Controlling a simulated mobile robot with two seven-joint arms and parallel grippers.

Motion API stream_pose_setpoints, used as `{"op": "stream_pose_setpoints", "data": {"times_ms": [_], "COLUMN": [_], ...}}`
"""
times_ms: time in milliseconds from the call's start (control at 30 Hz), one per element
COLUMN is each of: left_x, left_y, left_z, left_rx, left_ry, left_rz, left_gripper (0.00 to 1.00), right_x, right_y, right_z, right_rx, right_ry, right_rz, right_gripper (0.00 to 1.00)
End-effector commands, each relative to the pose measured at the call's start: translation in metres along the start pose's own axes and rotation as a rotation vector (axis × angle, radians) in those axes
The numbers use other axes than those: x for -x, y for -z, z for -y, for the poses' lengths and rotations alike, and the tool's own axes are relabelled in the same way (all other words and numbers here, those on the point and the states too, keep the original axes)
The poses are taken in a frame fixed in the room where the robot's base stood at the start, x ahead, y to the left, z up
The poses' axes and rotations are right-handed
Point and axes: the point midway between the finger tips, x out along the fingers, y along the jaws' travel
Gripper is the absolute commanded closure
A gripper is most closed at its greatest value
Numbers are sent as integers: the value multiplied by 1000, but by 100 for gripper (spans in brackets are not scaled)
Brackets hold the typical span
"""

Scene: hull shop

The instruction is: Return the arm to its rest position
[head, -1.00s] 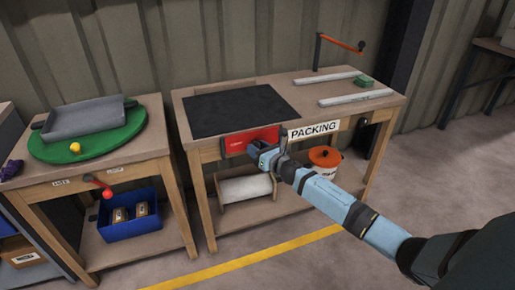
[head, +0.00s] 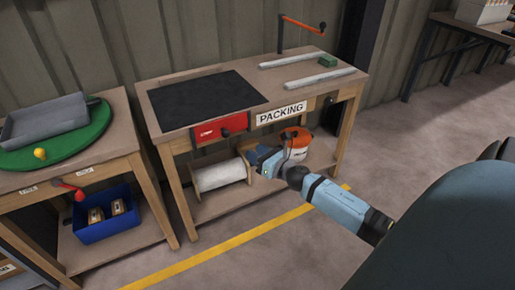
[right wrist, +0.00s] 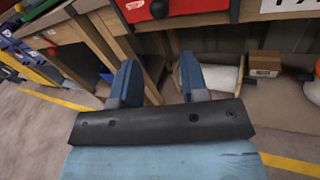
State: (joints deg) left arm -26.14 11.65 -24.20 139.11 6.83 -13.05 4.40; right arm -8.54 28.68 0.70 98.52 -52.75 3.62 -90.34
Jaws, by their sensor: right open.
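My right gripper (head: 258,156) is in front of the packing table (head: 235,128), below its top and near the lower shelf. In the right wrist view, the two blue fingers of my right gripper (right wrist: 157,78) stand apart with nothing between them. My right arm (head: 340,203) reaches in from the lower right. The left gripper is not in view.
The table has a red drawer (head: 220,129), a black mat (head: 205,98) and a white roll (head: 218,174) on its shelf. An orange-lidded bucket (head: 296,143) stands behind my gripper. A second table (head: 125,148) is at left. The floor at right (head: 400,150) is clear.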

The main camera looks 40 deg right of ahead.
Motion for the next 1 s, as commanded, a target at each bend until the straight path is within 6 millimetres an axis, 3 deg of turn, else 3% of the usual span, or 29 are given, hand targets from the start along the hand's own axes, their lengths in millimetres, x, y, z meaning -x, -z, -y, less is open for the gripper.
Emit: {"op": "stream_pose_setpoints", "data": {"times_ms": [667,767,833,1000], "left_x": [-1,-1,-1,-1], "left_y": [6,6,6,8], "left_z": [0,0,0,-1], "left_rx": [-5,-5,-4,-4], "left_ry": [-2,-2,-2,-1], "left_rz": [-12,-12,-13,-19], "left_gripper": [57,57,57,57], "right_x": [4,9,17,55], "right_y": [1,3,3,-9], "right_z": [-5,-32,-68,-187], "right_rx": [-29,-195,-426,-1281], "right_ry": [-4,-29,-62,-160], "right_rz": [1,4,3,-66], "right_gripper": [59,59,59,59]}}
